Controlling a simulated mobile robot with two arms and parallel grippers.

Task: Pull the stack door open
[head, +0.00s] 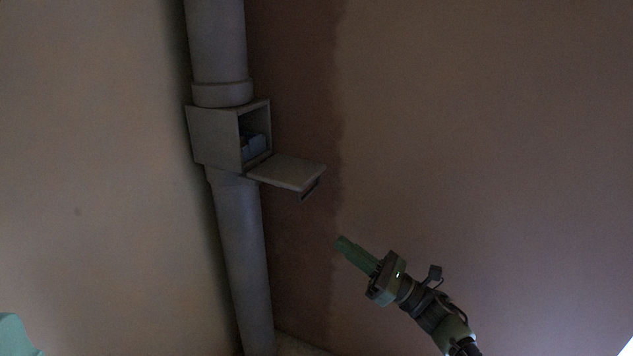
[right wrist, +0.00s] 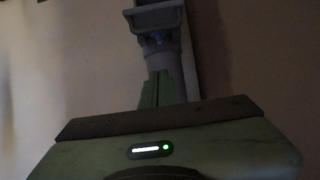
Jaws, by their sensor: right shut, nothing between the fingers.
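The stack is a grey vertical pipe (head: 240,260) in the corner with a box-shaped housing (head: 212,137) part way up. Its stack door (head: 288,171) is open, hinged down and out to the right, with a small handle (head: 310,189) at its outer end. Inside the opening I see something bluish (head: 253,145). In the right wrist view the door (right wrist: 153,20) shows above my fingers. My right gripper (head: 341,241) is shut and empty, below and to the right of the door, apart from it. My left gripper is not in view.
A darker brown band (head: 300,260) of wall runs down beside the pipe. The plain wall to the right (head: 480,130) and the wall to the left (head: 100,150) are bare.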

